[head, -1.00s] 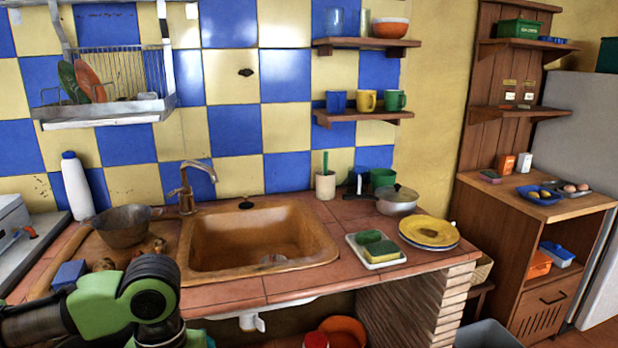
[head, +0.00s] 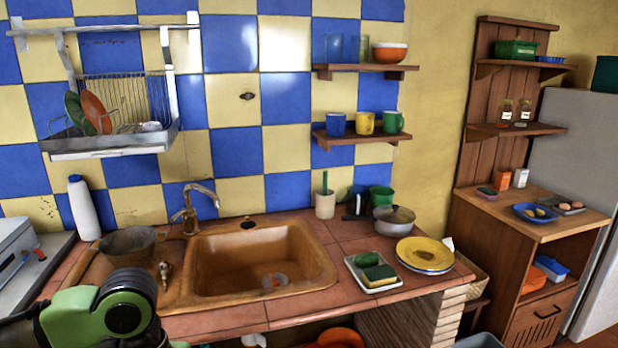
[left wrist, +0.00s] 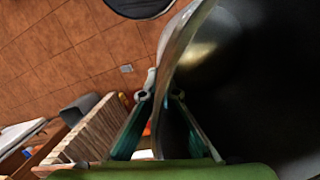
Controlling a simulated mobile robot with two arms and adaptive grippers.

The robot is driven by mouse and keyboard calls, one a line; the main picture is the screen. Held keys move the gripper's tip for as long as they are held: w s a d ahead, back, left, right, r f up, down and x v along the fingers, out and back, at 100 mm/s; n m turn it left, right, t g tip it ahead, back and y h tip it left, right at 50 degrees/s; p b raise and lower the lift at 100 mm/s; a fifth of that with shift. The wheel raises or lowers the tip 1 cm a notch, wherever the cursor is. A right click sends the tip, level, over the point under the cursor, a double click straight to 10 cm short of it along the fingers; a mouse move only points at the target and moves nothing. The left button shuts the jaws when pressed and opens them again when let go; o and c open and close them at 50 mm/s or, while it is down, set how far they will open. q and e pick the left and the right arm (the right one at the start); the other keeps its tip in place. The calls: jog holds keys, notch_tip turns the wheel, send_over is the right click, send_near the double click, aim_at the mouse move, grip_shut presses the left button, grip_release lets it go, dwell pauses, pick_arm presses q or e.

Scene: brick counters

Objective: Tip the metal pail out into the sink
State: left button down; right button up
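The metal pail (left wrist: 250,70) fills the right side of the left wrist view, close up. Its inside is dark with a shiny patch; I cannot make out any contents. My left gripper (left wrist: 160,98) has one finger on each side of the pail's rim and is shut on it. Tiled floor shows beyond the pail. In the head view only my green and black left arm shows at the bottom left; its gripper and the pail are out of that picture. The brown sink (head: 240,263) is set in the tiled counter, with a drain at its bottom. My right gripper is not in view.
A brass tap (head: 193,207) stands behind the sink. A pan (head: 128,242) stands left of it and a white bottle (head: 84,208) behind. A tray with sponges (head: 372,272), yellow plate (head: 425,253) and lidded pot (head: 394,219) are on the right.

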pick_arm(q)
jog(key=shift+r+h+p, duration=1.3)
jog(key=shift+r+p, duration=1.05)
jog(key=shift+p, duration=0.15)
jog(key=shift+r+h+p, duration=1.1)
jog(key=shift+r+p, duration=0.65)
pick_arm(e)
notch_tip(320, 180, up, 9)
pick_arm(q)
jog(key=shift+w, duration=0.1)
